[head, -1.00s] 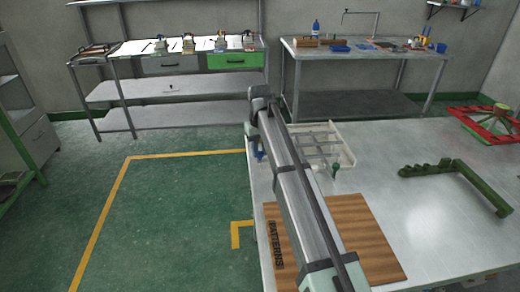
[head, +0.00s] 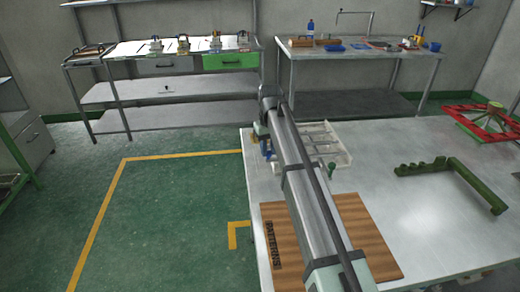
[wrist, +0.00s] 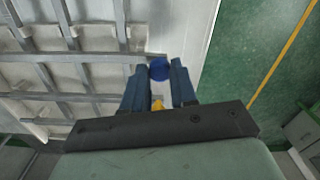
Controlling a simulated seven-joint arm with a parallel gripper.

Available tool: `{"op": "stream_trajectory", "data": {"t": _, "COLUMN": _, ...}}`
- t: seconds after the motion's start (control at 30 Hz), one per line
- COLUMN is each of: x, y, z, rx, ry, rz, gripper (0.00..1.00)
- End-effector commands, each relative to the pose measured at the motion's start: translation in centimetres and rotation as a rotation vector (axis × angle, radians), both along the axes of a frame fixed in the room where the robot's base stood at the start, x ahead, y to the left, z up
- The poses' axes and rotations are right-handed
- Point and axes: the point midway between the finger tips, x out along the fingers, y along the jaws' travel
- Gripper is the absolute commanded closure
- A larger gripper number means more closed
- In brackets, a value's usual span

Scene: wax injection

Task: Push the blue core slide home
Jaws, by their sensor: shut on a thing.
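The blue core slide's round blue end (wrist: 159,71) shows in the wrist view between the tips of my gripper (wrist: 159,66). My gripper's dark blue fingers are closed about it, one on each side. The pale grey metal die (wrist: 70,122), with its grid of bars, lies just left of the fingers. In the head view my gripper (head: 266,150) is low at the left edge of the die (head: 342,156), partly hidden by my arm. How far the slide sits in the die is hidden.
A green knob (head: 331,168) stands at the die's front. A wooden patterns board (head: 377,250) lies nearer on the table (head: 440,235), with a green bracket (head: 470,178) and a red frame (head: 478,120) to the right. Green floor lies left of the table.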

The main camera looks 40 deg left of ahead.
Motion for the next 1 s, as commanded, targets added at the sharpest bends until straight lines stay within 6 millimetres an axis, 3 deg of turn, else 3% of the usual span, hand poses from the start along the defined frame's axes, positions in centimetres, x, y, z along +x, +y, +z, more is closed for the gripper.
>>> {"op": "stream_trajectory", "data": {"t": 0.23, "x": 0.5, "y": -0.4, "z": 0.0, "rx": -0.007, "ry": -0.009, "rz": -0.004, "gripper": 1.00}}
{"op": "stream_trajectory", "data": {"t": 0.27, "x": 0.5, "y": -0.4, "z": 0.0, "rx": -0.007, "ry": -0.010, "rz": -0.004, "gripper": 0.71}}
{"op": "stream_trajectory", "data": {"t": 0.5, "x": 0.4, "y": -0.4, "z": 0.0, "rx": -0.006, "ry": -0.007, "rz": -0.003, "gripper": 0.48}}
{"op": "stream_trajectory", "data": {"t": 0.8, "x": 0.3, "y": -0.2, "z": 0.2, "rx": -0.005, "ry": -0.005, "rz": -0.002, "gripper": 0.47}}
{"op": "stream_trajectory", "data": {"t": 1.0, "x": 0.3, "y": -0.2, "z": 2.3, "rx": -0.003, "ry": -0.006, "rz": -0.002, "gripper": 0.47}}
